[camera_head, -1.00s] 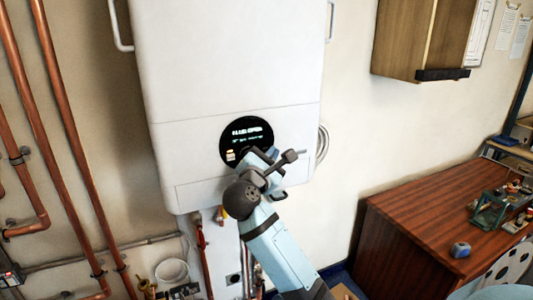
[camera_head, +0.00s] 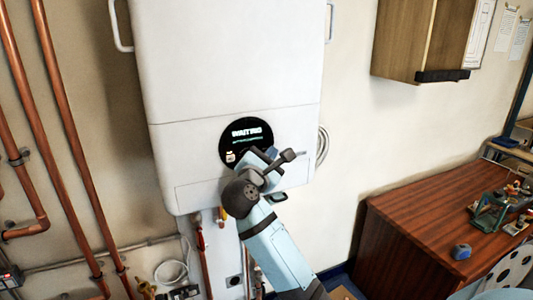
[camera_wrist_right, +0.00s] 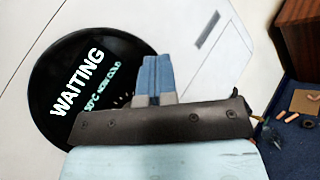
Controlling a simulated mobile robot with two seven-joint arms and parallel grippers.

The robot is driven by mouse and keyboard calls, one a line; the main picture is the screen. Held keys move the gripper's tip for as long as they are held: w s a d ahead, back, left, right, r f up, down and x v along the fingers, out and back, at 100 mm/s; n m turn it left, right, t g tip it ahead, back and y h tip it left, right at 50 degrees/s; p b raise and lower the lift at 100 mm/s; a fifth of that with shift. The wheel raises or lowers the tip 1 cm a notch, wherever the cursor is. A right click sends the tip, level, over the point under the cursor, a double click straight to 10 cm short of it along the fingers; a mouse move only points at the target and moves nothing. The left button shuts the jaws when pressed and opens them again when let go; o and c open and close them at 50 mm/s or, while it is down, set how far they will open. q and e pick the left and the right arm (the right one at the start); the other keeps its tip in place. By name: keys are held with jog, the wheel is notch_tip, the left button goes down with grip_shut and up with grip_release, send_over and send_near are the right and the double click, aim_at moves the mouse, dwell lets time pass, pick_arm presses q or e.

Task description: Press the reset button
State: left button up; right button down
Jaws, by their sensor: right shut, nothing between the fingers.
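A white boiler (camera_head: 230,70) hangs on the wall, with a round black display (camera_head: 240,134) low on its front. In the right wrist view the display (camera_wrist_right: 85,85) reads "WAITING" with a smaller line that seems to mention 50°C. My right gripper (camera_head: 268,157) is shut and empty, with its fingers at the lower right edge of the display. In the right wrist view its blue fingers (camera_wrist_right: 154,78) overlap the display's right edge. I cannot tell whether they touch it. The reset button cannot be made out; a small pale icon shows at the display's lower left. My left gripper is not in view.
Copper pipes (camera_head: 62,130) run down the wall at the left. A wooden cabinet (camera_head: 415,40) hangs at the upper right. A brown desk (camera_head: 410,230) with a blue tape measure (camera_head: 461,251) and other items stands at the lower right. Pipes and valves sit below the boiler.

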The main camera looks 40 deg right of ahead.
jog(key=shift+s, duration=0.15)
jog(key=shift+s+a, duration=0.25)
jog(key=shift+s, duration=0.35)
jog(key=shift+s+a+b, duration=0.2)
jog(key=shift+s+a, duration=0.05)
jog(key=shift+s, duration=0.55)
jog(key=shift+s+a+b, duration=0.25)
jog(key=shift+s, duration=0.55)
jog(key=shift+s+a+b, duration=0.2)
jog(key=shift+s+a, duration=0.05)
jog(key=shift+s, duration=0.55)
